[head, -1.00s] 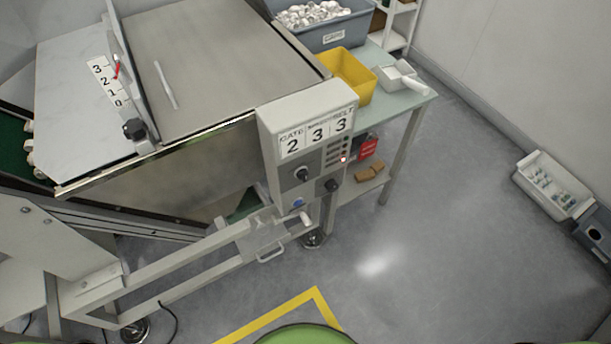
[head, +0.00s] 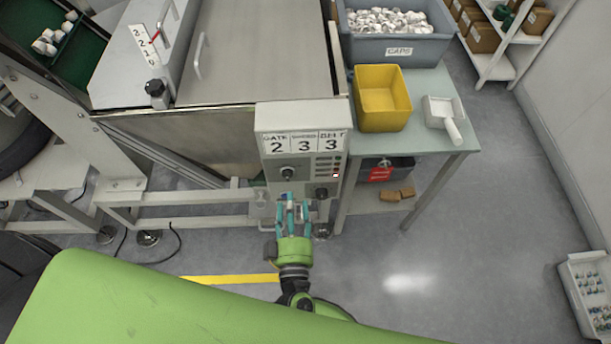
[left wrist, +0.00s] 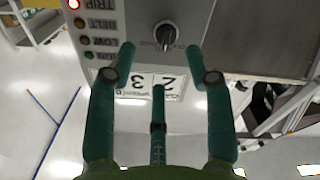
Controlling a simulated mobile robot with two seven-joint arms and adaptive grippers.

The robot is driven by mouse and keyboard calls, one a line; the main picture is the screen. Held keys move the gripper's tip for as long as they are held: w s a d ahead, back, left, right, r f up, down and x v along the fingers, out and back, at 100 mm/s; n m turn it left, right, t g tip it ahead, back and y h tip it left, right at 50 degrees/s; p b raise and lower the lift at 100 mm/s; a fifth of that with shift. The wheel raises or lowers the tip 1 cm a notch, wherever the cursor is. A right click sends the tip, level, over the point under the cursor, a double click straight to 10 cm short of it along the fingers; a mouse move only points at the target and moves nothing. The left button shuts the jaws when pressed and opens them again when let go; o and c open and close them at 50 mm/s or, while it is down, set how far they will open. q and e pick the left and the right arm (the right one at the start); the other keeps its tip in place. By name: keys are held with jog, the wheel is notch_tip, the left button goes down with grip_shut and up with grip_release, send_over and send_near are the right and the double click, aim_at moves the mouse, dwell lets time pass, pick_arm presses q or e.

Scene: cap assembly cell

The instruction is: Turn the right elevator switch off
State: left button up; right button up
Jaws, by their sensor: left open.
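One switch (head: 287,173) is upper left; the other (head: 321,193) is lower right. I cannot read which is the elevator switch. My left gripper (head: 291,203) is open and empty in front of the lower panel, its teal fingers hiding part of it. The left wrist view shows the panel upside down, with the upper-left switch (left wrist: 165,36) beyond the spread fingers (left wrist: 162,78) and apart from them. The lower-right switch is not seen there. My right gripper is not in view.
A lit red lamp (head: 335,175) is on the panel's right. A green table (head: 440,100) with a yellow bin (head: 381,98) and a grey caps crate (head: 395,48) stands right of the box. A metal frame (head: 170,198) runs left.

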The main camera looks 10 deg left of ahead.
aim_at(288, 179)
pick_arm(q)
jog(key=x, duration=0.3)
jog(key=a+p+x, duration=0.1)
jog(key=x, duration=0.2)
jog(key=shift+s+d, duration=0.1)
jog(key=shift+s, duration=0.1)
jog(key=shift+w, duration=0.55)
grip_shut()
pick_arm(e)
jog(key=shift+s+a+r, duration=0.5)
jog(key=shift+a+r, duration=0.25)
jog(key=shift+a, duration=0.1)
